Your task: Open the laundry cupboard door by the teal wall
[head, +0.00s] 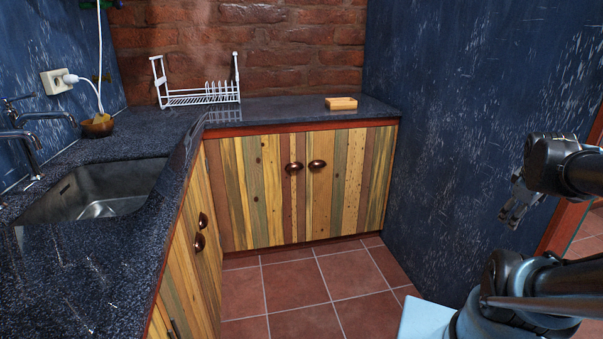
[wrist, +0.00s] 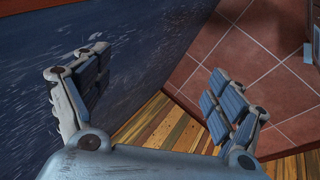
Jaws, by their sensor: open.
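The cupboard under the back counter has two striped wooden doors, both shut. The right door (head: 340,200), beside the dark blue wall (head: 465,130), has a round copper-brown knob (head: 317,165) near its upper left edge. The left door (head: 262,200) has a like knob (head: 294,167). The wall looks dark blue with pale scratches rather than clearly teal. My gripper (head: 514,210) is in front of this wall, right of the cupboard and well apart from the knobs. In the wrist view my gripper (wrist: 155,68) is open and empty, with striped wood (wrist: 160,128) beyond it; no knob shows there.
Red tiled floor (head: 310,285) is clear before the cupboard. A dark counter (head: 270,110) overhangs it, bearing a white dish rack (head: 205,97) and a small wooden block (head: 341,103). A sink (head: 95,190) and another cupboard with two knobs (head: 200,242) are at left.

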